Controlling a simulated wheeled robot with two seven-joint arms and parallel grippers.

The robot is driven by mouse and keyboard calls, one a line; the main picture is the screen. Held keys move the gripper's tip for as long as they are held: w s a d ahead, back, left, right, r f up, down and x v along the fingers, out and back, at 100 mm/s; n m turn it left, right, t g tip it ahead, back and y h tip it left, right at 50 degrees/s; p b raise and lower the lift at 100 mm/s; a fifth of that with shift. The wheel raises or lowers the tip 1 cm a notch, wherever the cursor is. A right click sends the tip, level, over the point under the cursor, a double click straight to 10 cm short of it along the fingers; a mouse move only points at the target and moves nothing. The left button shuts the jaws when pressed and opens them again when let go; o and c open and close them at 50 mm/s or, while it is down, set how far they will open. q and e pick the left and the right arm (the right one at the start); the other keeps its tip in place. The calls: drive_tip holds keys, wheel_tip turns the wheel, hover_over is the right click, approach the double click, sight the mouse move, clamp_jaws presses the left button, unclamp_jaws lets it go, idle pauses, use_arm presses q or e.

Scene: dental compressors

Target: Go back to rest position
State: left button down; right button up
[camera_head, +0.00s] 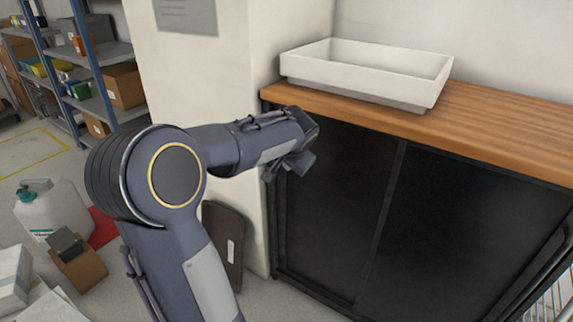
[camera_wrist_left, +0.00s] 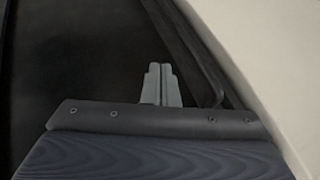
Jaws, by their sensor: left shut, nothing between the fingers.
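My left arm comes in from the lower left in the head view and reaches right. Its gripper (camera_head: 296,164) hangs in front of the dark cabinet, below the front edge of the wooden counter. In the left wrist view the two grey fingers (camera_wrist_left: 161,84) are together with nothing between them. Behind them show a dark panel and a pale surface. My right gripper is in neither view.
A white basin (camera_head: 365,70) sits on the wooden counter (camera_head: 500,125) above black cabinet doors (camera_head: 335,165). A pale wall pillar (camera_head: 190,75) stands behind my arm. Blue shelves (camera_head: 85,50) with boxes, a white jug (camera_head: 50,212) and a small brown box (camera_head: 78,265) are at left.

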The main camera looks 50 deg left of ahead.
use_arm(q)
drive_tip(key=v, duration=0.2)
drive_tip(key=shift+s+d+r, duration=0.15)
drive_tip(key=shift+d+r, duration=0.05)
drive_tip(key=shift+r, duration=0.05)
drive_tip(key=s+d+f+h+p, duration=0.1)
drive_tip(key=s+d+f+h, duration=0.15)
drive_tip(key=s+d, duration=0.6)
drive_tip(key=s+d+f+t+h, duration=0.1)
drive_tip(key=s+d+h, duration=0.35)
drive_tip(key=d, duration=0.65)
drive_tip(key=s+d+f+h+p, duration=0.1)
drive_tip(key=s+d+f+h, duration=0.15)
drive_tip(key=s+d, duration=0.55)
wheel_tip(320, 180, up, 28)
drive_tip(key=w+p, duration=0.1)
drive_tip(key=p, duration=2.6)
drive_tip(key=shift+w+d+f, duration=0.25)
drive_tip(key=shift+w+d, duration=0.1)
